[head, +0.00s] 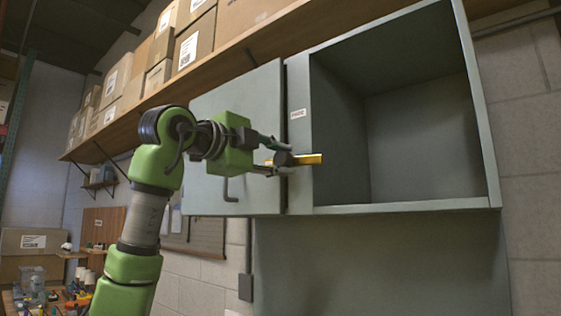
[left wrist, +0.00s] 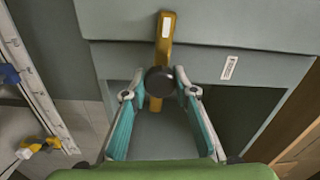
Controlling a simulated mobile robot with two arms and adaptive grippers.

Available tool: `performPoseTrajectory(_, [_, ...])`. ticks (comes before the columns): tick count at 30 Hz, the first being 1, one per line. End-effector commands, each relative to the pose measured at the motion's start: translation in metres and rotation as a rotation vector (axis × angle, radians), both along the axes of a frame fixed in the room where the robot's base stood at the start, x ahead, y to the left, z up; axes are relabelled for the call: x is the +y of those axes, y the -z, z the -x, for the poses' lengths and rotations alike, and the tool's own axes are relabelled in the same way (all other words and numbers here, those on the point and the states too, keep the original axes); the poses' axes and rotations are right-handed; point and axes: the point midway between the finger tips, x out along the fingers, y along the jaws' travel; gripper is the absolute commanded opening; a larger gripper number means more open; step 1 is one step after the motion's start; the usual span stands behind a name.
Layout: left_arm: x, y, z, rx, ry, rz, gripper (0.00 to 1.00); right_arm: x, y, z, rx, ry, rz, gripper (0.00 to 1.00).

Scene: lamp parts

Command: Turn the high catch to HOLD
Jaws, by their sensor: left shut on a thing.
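The high catch is a yellow bar (head: 308,159) with a dark round knob, mounted on the grey cabinet's front between the door and the open compartment. In the head view the bar lies about level, its longer visible end to the right. In the left wrist view the bar (left wrist: 165,40) runs up the picture, with a pale strip near its upper end. My left gripper (head: 280,156) is shut on the knob (left wrist: 159,81), with one finger on each side. A small white label (head: 298,114) sits above the catch; its text is too small to read. My right gripper is not in view.
The grey door (head: 225,190) with a bent handle is left of the catch. The open compartment (head: 410,130) on the right is empty. A wooden shelf with cardboard boxes (head: 195,45) runs above. A cluttered bench is at the lower left.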

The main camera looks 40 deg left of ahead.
Motion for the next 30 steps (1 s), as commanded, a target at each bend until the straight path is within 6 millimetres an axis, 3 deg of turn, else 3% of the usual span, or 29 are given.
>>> performPoseTrajectory(22, [-0.0004, 0.0005, -0.0003, 0.009, 0.001, 0.088, 0.00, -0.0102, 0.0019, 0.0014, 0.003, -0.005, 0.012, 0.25])
performPoseTrajectory(23, [-0.0004, 0.0005, -0.0003, 0.009, 0.001, 0.088, 0.32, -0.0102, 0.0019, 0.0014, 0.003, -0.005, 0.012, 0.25])
performPoseTrajectory(24, [-0.0004, 0.0005, -0.0003, 0.009, 0.001, 0.087, 0.42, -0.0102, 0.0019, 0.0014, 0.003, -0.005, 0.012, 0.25])
performPoseTrajectory(30, [-0.0002, 0.0003, -0.0001, 0.008, 0.001, 0.086, 0.44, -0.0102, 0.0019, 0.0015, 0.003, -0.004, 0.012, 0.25])
